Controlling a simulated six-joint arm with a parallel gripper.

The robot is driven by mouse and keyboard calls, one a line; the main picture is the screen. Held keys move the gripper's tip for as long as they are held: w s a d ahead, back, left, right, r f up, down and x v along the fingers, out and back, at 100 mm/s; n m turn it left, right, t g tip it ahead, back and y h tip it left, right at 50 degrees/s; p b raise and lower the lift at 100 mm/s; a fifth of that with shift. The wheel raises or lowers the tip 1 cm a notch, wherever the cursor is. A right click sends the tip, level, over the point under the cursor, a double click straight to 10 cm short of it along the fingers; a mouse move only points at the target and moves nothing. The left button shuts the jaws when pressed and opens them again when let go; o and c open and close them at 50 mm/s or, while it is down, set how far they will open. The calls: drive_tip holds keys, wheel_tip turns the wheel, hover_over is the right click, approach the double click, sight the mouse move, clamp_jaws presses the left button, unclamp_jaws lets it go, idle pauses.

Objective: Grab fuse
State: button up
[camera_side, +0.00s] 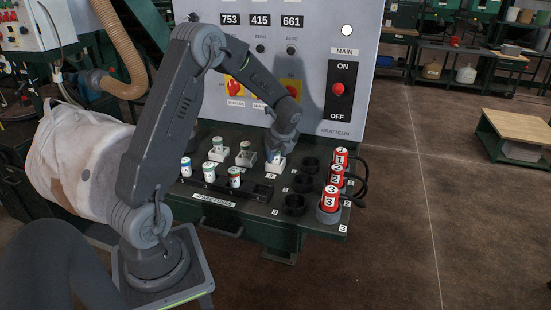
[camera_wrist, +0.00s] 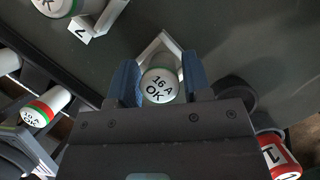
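A fuse with a white top marked "16 A OK" and a green rim (camera_wrist: 158,87) stands in a white holder (camera_side: 276,166) on the dark bench. In the wrist view the two blue fingers of my gripper (camera_wrist: 160,85) are on either side of this fuse, very close to its sides. I cannot tell whether they press on it. In the side view my gripper (camera_side: 276,152) points down at the rightmost white holder and hides most of the fuse. Two other fuses (camera_side: 217,144) (camera_side: 244,147) stand in white holders to the left.
Several spare fuses (camera_side: 208,171) stand in a dark rack at the front. Red numbered cylinders (camera_side: 337,176) with black cables stand at the right, beside empty black round sockets (camera_side: 302,183). A grey panel (camera_side: 345,45) with displays and switches rises behind the bench.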

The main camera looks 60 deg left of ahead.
drive_tip(key=c, duration=0.7)
drive_tip(key=shift+o, duration=0.2)
drive_tip(key=shift+r, duration=0.1)
